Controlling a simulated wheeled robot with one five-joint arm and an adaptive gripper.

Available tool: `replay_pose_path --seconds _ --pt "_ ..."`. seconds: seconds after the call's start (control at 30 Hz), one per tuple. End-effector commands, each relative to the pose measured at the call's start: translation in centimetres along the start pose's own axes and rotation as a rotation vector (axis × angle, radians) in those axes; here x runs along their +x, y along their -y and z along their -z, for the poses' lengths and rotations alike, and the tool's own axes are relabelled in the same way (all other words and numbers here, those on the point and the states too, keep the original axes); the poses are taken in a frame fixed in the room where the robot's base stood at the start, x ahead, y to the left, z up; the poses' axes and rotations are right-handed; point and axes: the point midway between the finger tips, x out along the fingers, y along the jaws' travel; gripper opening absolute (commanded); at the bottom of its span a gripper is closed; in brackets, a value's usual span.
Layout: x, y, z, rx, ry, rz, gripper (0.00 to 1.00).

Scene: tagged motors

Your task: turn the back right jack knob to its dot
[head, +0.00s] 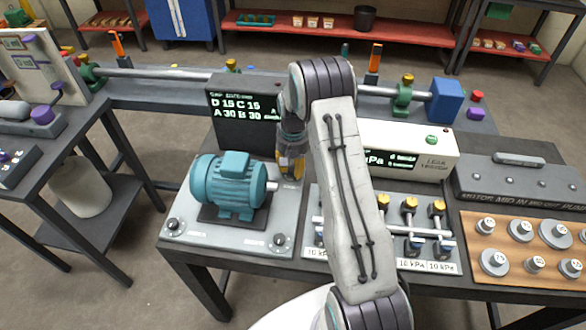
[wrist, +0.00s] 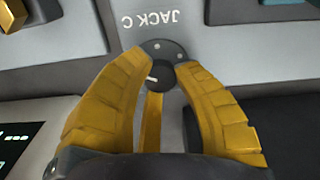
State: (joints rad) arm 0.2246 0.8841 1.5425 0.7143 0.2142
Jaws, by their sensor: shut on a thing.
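The teal motor (head: 232,185) sits on a pale grey base plate (head: 185,237) with jack knobs at its corners. My gripper (head: 288,172) is lowered at the plate's back right corner and hides the knob there in the head view. In the wrist view, the yellow fingers of my gripper (wrist: 160,68) are closed around a small black knob (wrist: 161,76) beside the label JACK C (wrist: 176,17). The knob has a short white pointer line. Its dark round base (wrist: 166,48) carries small light dots, apart from the pointer.
Front jack knobs show at the left (head: 172,224) and right (head: 280,240). A dark display (head: 243,112) behind the motor reads D 15, C 15, A 30, B 30. A white gauge box (head: 425,150), a valve panel (head: 450,255) and a wooden weight board (head: 510,278) stand to the right.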

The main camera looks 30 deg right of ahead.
Motion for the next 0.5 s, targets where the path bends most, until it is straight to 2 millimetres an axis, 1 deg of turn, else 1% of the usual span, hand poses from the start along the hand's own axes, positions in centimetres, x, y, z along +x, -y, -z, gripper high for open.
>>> replay_pose_path --seconds 0.03,0.17,0.5 --pt "0.39 0.01 0.01 -0.029 -0.001 0.000 0.00" --pt "0.46 0.01 0.00 -0.133 0.000 0.000 0.00" --pt "0.46 0.01 -0.04 -0.455 0.001 0.000 0.00"
